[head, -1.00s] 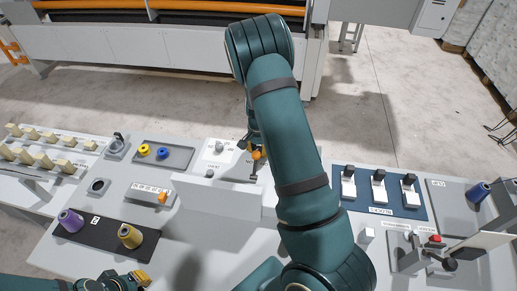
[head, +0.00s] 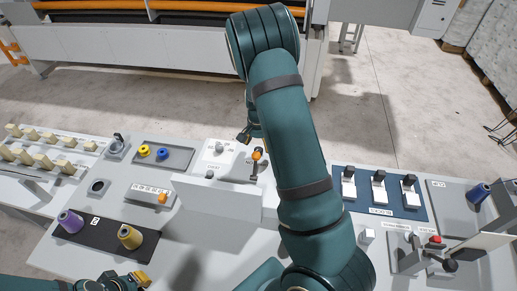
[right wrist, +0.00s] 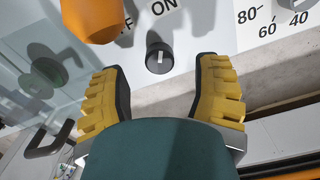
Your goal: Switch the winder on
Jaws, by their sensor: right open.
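A small black rotary knob (right wrist: 158,55) with a white mark sits on a white panel, near the printed word ON and a partly hidden label ending in FF. My right gripper (right wrist: 160,72) is open, with its yellow fingers on either side of the knob's lower end in the picture; I cannot tell whether they touch it. In the head view my arm hides most of that gripper, above the white control box (head: 222,153). My left gripper (head: 125,282) is at the bottom left, partly cut off, and its opening is unclear.
An orange-tipped lever (head: 257,155) stands on the box close to my right gripper; an orange knob (right wrist: 92,18) looms in the wrist view. A white upright plate (head: 215,202) stands in front. Thread spools (head: 130,237) stand on a dark mat at left.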

